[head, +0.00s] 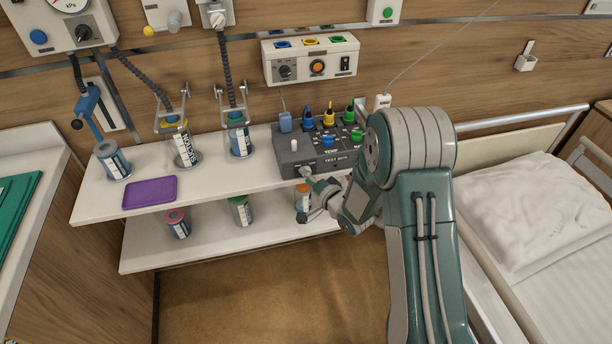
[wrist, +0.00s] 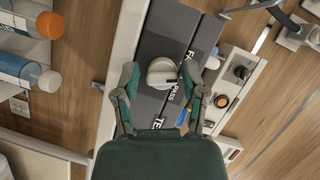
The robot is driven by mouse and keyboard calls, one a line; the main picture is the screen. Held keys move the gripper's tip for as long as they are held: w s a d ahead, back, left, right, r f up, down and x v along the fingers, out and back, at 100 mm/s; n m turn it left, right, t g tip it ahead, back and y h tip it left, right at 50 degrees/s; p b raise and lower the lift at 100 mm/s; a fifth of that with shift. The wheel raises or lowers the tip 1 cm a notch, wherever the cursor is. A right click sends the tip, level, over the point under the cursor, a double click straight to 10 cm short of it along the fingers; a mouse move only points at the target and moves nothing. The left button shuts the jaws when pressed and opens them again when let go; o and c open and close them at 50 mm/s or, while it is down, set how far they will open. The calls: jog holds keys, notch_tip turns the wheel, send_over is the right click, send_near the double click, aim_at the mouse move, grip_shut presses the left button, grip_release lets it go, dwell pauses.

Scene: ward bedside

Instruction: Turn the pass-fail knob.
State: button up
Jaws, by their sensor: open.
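The grey test box (head: 288,158) stands on the upper shelf in the head view. In the wrist view, its dark face (wrist: 165,35) carries the printed words PASS and FAIL. The pale round pass-fail knob (wrist: 162,73) shows a raised grip bar. My gripper (wrist: 159,70) is open, with one finger on each side of the knob and a visible gap to each. I cannot tell how far the fingertips are from the box face. In the head view my gripper (head: 309,190) is at the box's front lower edge, and my arm hides the box's right part.
On the upper shelf (head: 95,205) are a purple tray (head: 150,192) and several labelled canisters, one of them (head: 240,140) left of the box. Coloured plugs (head: 329,117) rise from the box top. A wall panel (head: 310,60) hangs above. A bed (head: 535,205) stands right.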

jog(key=shift+w+a, duration=0.3)
jog(key=shift+w, duration=0.05)
grip_shut()
jog(key=shift+d+f+n+h, duration=0.1)
jog(key=shift+f+n+h, duration=0.1)
jog(key=shift+n+h, duration=1.2)
jog(key=shift+n+y, duration=0.4)
grip_release()
